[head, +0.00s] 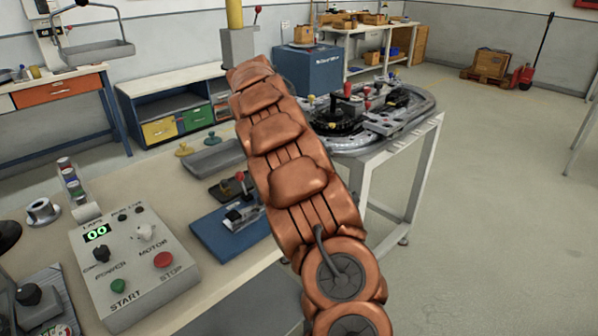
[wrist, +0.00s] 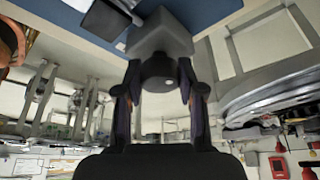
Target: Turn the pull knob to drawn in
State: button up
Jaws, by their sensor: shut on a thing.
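In the wrist view a dark round pull knob (wrist: 158,72) stands at the face of a grey block (wrist: 160,35). My gripper (wrist: 160,90) has one finger on each side of the knob and is shut on it. The knob looks close to the block's face; how far it stands out I cannot tell. A blue surface (wrist: 205,12) lies behind the block. In the head view my copper-coloured arm hides the gripper and the knob.
The ring track (head: 345,143) is on a table to the right. Open floor (head: 490,200) lies further right.

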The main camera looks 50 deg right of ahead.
dwell(0.3)
jog(key=o, duration=1.1)
jog(key=shift+o, duration=0.2)
jog(key=v, duration=0.7)
jog(key=shift+r, duration=0.2)
jog(key=shift+w+a, duration=0.1)
